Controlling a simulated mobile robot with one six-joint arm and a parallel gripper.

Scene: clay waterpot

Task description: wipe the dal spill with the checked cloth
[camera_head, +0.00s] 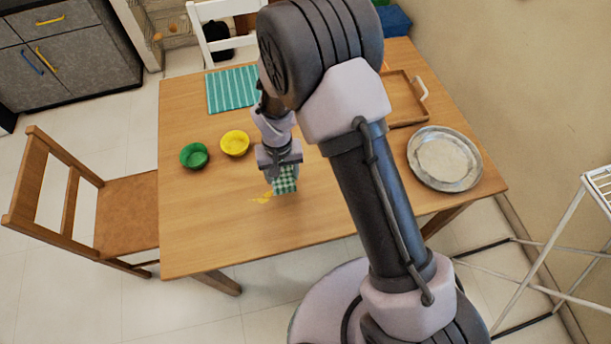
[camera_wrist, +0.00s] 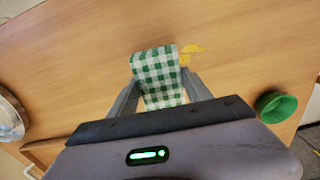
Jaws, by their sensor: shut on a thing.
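The green-and-white checked cloth (camera_head: 285,180) hangs from my gripper (camera_head: 281,168) over the wooden table. In the wrist view the cloth (camera_wrist: 158,76) is between the two fingers of my gripper (camera_wrist: 158,90), which is shut on it. The yellow dal spill (camera_head: 262,197) lies on the table just left of the cloth in the head view. In the wrist view the spill (camera_wrist: 190,51) shows just right of the cloth, partly hidden by it. I cannot tell whether the cloth touches the table.
On the table (camera_head: 215,235) are a green bowl (camera_head: 194,156), a yellow bowl (camera_head: 235,143), a striped teal mat (camera_head: 232,88), a wooden tray (camera_head: 408,122) and a round metal plate (camera_head: 444,186). A wooden chair (camera_head: 125,200) stands at the left. The front left table area is clear.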

